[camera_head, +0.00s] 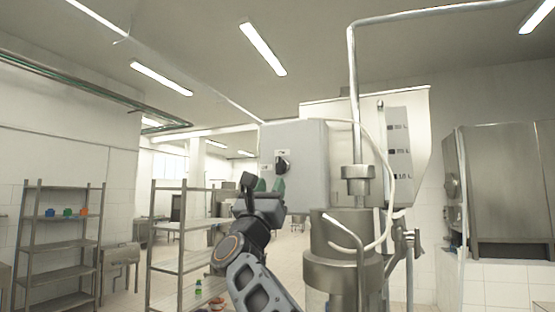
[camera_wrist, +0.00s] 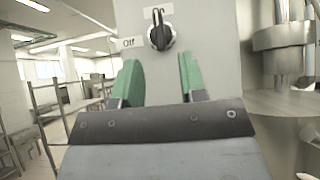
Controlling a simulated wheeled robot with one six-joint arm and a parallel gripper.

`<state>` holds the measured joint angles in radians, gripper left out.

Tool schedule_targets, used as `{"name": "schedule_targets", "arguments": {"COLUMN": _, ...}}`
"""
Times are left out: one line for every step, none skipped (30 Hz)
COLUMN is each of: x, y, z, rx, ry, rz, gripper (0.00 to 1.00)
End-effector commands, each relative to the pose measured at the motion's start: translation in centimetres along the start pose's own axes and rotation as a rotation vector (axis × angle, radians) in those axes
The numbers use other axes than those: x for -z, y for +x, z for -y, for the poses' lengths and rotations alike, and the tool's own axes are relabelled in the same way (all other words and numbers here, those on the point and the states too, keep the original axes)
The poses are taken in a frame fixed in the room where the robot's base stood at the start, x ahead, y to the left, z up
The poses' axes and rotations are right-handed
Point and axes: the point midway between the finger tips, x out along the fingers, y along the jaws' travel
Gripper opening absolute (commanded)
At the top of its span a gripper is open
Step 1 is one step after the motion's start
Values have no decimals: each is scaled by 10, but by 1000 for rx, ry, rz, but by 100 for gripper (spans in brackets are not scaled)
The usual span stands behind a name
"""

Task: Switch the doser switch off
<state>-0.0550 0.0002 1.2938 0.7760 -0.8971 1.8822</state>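The doser switch (camera_head: 282,162) is a black rotary knob on the front of a grey control box (camera_head: 308,150). In the wrist view the knob (camera_wrist: 161,37) has a light pointer mark aimed roughly upward, and an "Off" label (camera_wrist: 129,43) sits to its left. Another label above the knob is only partly readable. My gripper (camera_head: 266,186) is just below and in front of the knob. In the wrist view its two green fingers (camera_wrist: 158,75) are apart with nothing between them, and their tips are below the knob, not visibly touching it.
The steel doser (camera_head: 345,262) with pipes and a white hose (camera_head: 388,185) stands close to the right of the box. A metal shelf rack (camera_head: 180,250) stands to the left. Another rack (camera_head: 62,245) with small coloured items is farther left.

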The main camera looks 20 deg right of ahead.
Motion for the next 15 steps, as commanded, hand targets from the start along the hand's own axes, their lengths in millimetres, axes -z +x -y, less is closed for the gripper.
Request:
{"name": "schedule_targets", "arguments": {"x": -4, "y": 15, "z": 0, "rx": 2, "ry": -2, "rz": 0, "gripper": 38}}
{"name": "schedule_targets", "arguments": {"x": -4, "y": 20, "z": 0, "rx": 2, "ry": -2, "rz": 0, "gripper": 38}}
{"name": "schedule_targets", "arguments": {"x": -4, "y": 26, "z": 0, "rx": 1, "ry": -3, "rz": 0, "gripper": 38}}
{"name": "schedule_targets", "arguments": {"x": -3, "y": 30, "z": 0, "rx": 0, "ry": -3, "rz": -1, "gripper": 38}}
{"name": "schedule_targets", "arguments": {"x": -3, "y": 34, "z": 0, "rx": 0, "ry": -3, "rz": -1, "gripper": 38}}
{"name": "schedule_targets", "arguments": {"x": -3, "y": 39, "z": 0, "rx": 1, "ry": -2, "rz": 0, "gripper": 38}}
{"name": "schedule_targets", "arguments": {"x": -3, "y": 43, "z": 0, "rx": 1, "ry": -2, "rz": 0, "gripper": 38}}
{"name": "schedule_targets", "arguments": {"x": -2, "y": 46, "z": 0, "rx": 0, "ry": -3, "rz": 0, "gripper": 38}}
{"name": "schedule_targets", "arguments": {"x": -2, "y": 49, "z": 0, "rx": 0, "ry": -3, "rz": 0, "gripper": 38}}
{"name": "schedule_targets", "arguments": {"x": -2, "y": 51, "z": 0, "rx": -1, "ry": -3, "rz": 0, "gripper": 38}}
{"name": "schedule_targets", "arguments": {"x": -2, "y": 53, "z": 0, "rx": -1, "ry": -2, "rz": 0, "gripper": 38}}
{"name": "schedule_targets", "arguments": {"x": -2, "y": 56, "z": 0, "rx": -1, "ry": -2, "rz": 0, "gripper": 38}}
{"name": "schedule_targets", "arguments": {"x": -1, "y": 57, "z": 0, "rx": -1, "ry": -2, "rz": 0, "gripper": 38}}
{"name": "schedule_targets", "arguments": {"x": -1, "y": 58, "z": 0, "rx": -1, "ry": -2, "rz": 0, "gripper": 38}}
{"name": "schedule_targets", "arguments": {"x": 0, "y": 59, "z": 0, "rx": -1, "ry": -2, "rz": 0, "gripper": 38}}
